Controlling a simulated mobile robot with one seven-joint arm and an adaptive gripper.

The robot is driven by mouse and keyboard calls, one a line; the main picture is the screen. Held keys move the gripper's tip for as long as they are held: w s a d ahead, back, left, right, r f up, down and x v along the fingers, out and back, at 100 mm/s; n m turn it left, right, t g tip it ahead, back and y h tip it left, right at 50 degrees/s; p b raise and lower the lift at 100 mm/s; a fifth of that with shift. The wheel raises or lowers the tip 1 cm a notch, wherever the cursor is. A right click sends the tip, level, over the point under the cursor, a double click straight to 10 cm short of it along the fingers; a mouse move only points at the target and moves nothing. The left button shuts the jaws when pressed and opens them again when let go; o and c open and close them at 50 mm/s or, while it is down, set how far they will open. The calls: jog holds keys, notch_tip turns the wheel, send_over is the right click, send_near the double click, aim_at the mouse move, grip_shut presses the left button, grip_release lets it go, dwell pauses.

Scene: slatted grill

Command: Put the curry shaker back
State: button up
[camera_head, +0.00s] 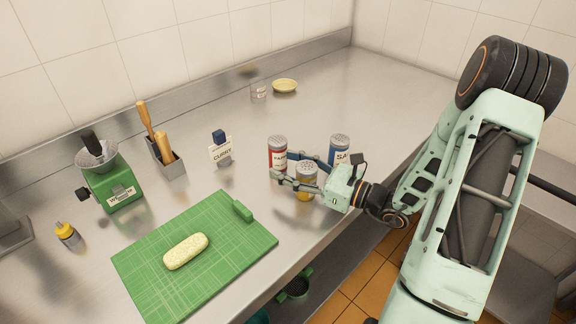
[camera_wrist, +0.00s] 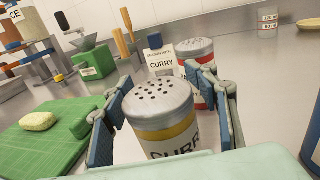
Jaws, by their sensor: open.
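The curry shaker (camera_head: 306,190) has a yellow body and a grey perforated lid. It stands upright near the front edge of the steel counter. In the wrist view the shaker (camera_wrist: 165,143) shows large between my fingers, with part of its label readable. My gripper (camera_head: 282,165) is open, its two fingers on either side of the shaker. Whether either finger touches it I cannot tell. A card reading CURRY (camera_head: 222,152) with a blue top stands farther back to the left; it also shows in the wrist view (camera_wrist: 160,63).
A red shaker (camera_head: 278,158) stands close behind the fingers and a blue shaker (camera_head: 340,145) behind my gripper. A green cutting board (camera_head: 217,227) with a pale loaf (camera_head: 186,251) lies left. A green machine (camera_head: 114,184) and utensil holder (camera_head: 172,167) stand farther left.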

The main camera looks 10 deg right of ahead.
aim_at(316, 177)
jog(key=b+v, duration=0.1)
jog(key=v, duration=1.1)
jog(key=shift+a, duration=0.15)
